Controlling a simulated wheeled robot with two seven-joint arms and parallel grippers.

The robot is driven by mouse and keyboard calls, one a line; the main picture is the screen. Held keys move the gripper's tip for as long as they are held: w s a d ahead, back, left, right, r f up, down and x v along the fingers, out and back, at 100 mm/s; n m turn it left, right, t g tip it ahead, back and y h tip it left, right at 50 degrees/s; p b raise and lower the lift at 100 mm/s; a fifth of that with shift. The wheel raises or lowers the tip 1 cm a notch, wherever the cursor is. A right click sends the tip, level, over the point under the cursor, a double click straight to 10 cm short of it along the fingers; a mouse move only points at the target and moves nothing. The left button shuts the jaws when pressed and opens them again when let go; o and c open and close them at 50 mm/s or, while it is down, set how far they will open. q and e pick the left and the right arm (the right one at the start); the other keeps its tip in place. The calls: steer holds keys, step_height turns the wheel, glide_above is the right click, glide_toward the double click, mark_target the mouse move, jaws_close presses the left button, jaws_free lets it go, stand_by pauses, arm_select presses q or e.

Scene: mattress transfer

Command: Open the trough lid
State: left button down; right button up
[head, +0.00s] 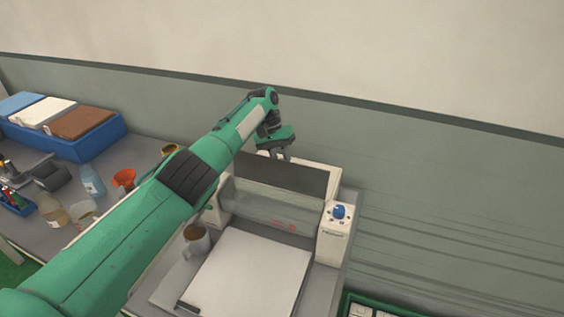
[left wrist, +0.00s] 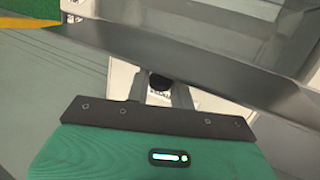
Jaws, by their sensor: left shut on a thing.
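The trough (head: 333,235) is a pale machine below the wall, with a blue knob on its right end block. A dark panel (head: 302,178), seemingly the lid, stretches along its top, with a see-through section in front of it. My left gripper (head: 276,156) is at the back upper edge of this panel, fingers down. In the left wrist view its fingers (left wrist: 165,92) are closed around a small dark piece (left wrist: 160,82) beside the broad grey panel (left wrist: 205,70). The exact grip is partly hidden by the panel and gripper. My right gripper is out of view.
A white board (head: 250,275) lies in front of the trough, with a mug (head: 196,239) at its left. On the left table stand bottles, cups and a blue bin (head: 92,140). A green crate (head: 372,305) is at lower right. The wall is close behind.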

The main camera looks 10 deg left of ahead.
arm_select(q)
steer(key=shift+f, duration=0.1)
steer(key=c, duration=1.3)
jaws_free()
steer(key=shift+w, duration=0.1)
step_height(320, 180, up, 20)
steer(key=shift+d+f+b, duration=0.1)
steer(key=shift+b, duration=0.85)
